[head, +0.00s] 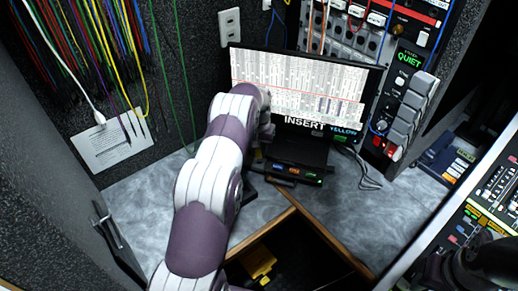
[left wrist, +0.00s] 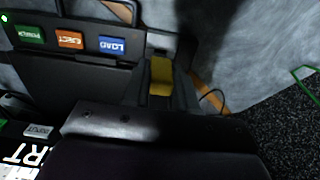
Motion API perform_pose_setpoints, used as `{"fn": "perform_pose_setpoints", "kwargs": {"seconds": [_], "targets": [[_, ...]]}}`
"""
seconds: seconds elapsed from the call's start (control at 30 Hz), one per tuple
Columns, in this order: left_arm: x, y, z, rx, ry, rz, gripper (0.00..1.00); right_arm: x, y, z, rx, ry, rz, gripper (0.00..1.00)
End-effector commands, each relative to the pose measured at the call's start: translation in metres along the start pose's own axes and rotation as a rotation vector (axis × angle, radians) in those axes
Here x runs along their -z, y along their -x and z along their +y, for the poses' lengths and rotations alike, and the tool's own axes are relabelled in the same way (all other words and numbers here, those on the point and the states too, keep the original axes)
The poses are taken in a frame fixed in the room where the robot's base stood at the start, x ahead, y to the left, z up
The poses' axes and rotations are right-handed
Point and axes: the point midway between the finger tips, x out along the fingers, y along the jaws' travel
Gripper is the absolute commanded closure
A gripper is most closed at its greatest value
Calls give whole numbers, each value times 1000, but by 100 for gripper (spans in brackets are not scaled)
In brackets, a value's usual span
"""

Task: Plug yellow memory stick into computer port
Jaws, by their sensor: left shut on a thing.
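The yellow memory stick (left wrist: 161,76) is held between the fingers of my left gripper (left wrist: 160,92), seen in the left wrist view. The gripper is shut on it, beside the dark computer unit (left wrist: 70,75) with green, orange and blue buttons. The same unit (head: 293,171) stands below the monitor in the head view, and my left arm reaches to its left side. The gripper's fingers are mostly hidden there by the arm. I cannot tell whether the stick touches the port; the port itself is not clear. A dark part of my right arm shows at the lower right, its jaws unclear.
The monitor (head: 300,90) reads "INSERT YELLOW". An open wood-edged compartment (head: 290,213) in front holds a yellow item (head: 258,264). Thin cables lie right of the computer. A mixing console (head: 485,200) fills the right side. The grey counter (head: 330,215) is partly clear.

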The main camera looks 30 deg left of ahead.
Motion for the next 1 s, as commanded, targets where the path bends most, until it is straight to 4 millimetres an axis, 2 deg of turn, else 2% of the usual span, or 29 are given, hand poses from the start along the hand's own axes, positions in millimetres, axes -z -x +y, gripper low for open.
{"fn": "perform_pose_setpoints", "kwargs": {"seconds": [0.47, 1.0], "targets": [[0, 0, 0, 0, 0, 0, 100, 0, 0, 0, 0, 0, 0, 57], [0, -13, 0, 0, 0, 0, 100, -1, -9, 0, 0, 0, 0, 57]]}}
